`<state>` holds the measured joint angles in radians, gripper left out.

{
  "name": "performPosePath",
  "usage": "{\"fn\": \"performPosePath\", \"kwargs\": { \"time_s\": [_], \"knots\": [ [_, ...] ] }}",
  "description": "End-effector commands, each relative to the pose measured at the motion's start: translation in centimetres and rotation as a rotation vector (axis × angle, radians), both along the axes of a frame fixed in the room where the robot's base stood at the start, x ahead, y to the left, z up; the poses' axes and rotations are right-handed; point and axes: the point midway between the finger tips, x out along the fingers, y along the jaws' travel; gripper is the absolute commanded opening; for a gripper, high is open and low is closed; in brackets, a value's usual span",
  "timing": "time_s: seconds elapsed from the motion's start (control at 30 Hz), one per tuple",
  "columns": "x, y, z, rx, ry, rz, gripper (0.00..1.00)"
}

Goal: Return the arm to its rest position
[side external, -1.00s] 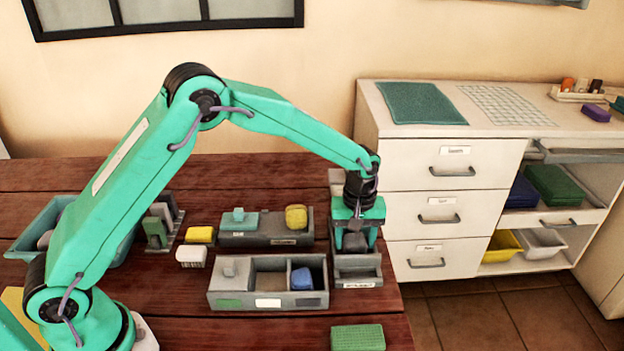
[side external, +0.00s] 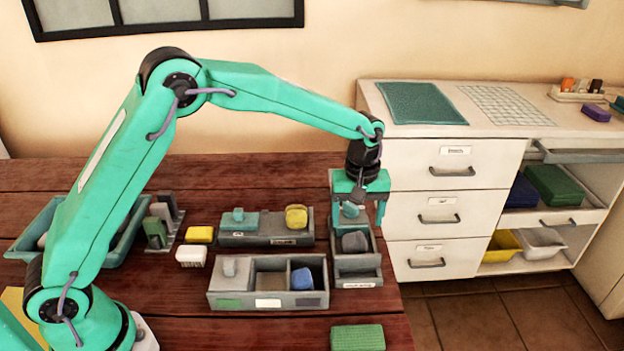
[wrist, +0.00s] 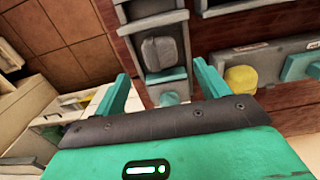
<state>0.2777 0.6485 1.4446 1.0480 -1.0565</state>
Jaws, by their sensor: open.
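My arm is green, with black joints, and reaches across the wooden table to the right. My gripper (side external: 361,207) is open and empty above a grey tray (side external: 357,265) at the table's right edge. A dark grey block (side external: 355,242) lies in that tray below the fingers, and a teal piece (side external: 350,210) shows behind it. In the wrist view the two fingers (wrist: 160,92) are spread, with the grey block (wrist: 159,52) beyond them, apart from both.
A grey tray (side external: 266,241) with teal and yellow pieces and a three-part tray (side external: 268,303) stand left of the gripper. A green sponge (side external: 357,338) lies in front. A drawer cabinet (side external: 450,200) stands right. Air above the trays is clear.

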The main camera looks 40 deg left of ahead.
Motion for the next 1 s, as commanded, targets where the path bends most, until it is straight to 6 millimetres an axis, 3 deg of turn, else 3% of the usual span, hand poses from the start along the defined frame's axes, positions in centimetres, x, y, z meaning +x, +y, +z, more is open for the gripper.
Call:
{"fn": "performPosePath", "kwargs": {
  "time_s": [0.57,1.0],
  "knots": [
    [-0.6,0.8,2.5,-0.004,-0.018,-0.025,0.74],
    [-5.5,5.0,9.8,-0.014,-0.122,-0.186,0.74]
  ]
}}
